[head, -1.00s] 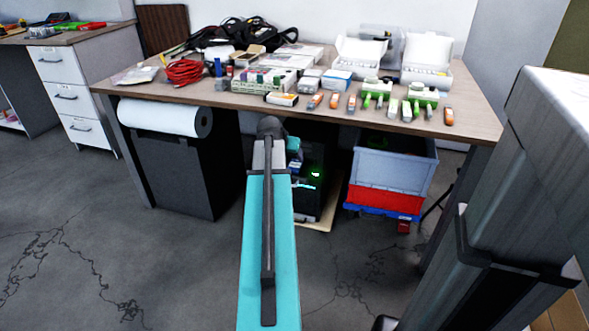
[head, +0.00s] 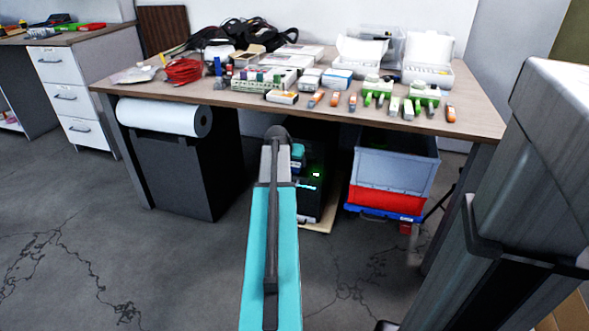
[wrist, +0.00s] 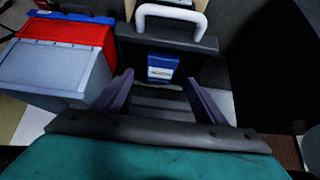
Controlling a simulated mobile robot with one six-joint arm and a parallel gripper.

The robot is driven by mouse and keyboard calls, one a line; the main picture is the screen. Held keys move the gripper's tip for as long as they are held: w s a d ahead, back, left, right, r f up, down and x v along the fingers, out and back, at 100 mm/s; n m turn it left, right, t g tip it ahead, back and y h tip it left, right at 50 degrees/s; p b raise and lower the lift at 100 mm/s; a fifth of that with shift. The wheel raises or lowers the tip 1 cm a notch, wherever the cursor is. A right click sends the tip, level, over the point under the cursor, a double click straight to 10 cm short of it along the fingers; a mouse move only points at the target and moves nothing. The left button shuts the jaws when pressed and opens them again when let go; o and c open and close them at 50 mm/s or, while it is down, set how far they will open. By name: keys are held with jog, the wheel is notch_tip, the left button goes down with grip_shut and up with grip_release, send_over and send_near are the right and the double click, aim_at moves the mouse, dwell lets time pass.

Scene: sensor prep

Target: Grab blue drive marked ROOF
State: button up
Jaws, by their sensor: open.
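In the wrist view, a small blue block (wrist: 162,68) with a white label lies between and beyond my fingers, against a black case (wrist: 128,45) with a white handle. The lettering on the label is too small to read. My gripper (wrist: 160,93) is open, its two dark fingers apart with nothing between their tips. In the head view, my teal arm reaches toward the space under the workbench, and its fingers cannot be made out there. Small blue pieces (head: 218,66) also stand on the workbench (head: 150,93); I cannot read any marking on them.
A grey and red crate (head: 393,172) stands right of the black equipment under the bench; it also shows at left in the wrist view (wrist: 50,70). A dark bin (head: 172,175) with a white paper roll (head: 160,117) stands to the left. The bench top is crowded.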

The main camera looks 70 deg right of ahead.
aim_at(295, 165)
jog(key=shift+b+x, duration=1.35)
jog(key=shift+x, duration=1.25)
jog(key=shift+w+d+r, duration=0.1)
jog(key=shift+d+r, duration=0.05)
jog(key=c, duration=1.2)
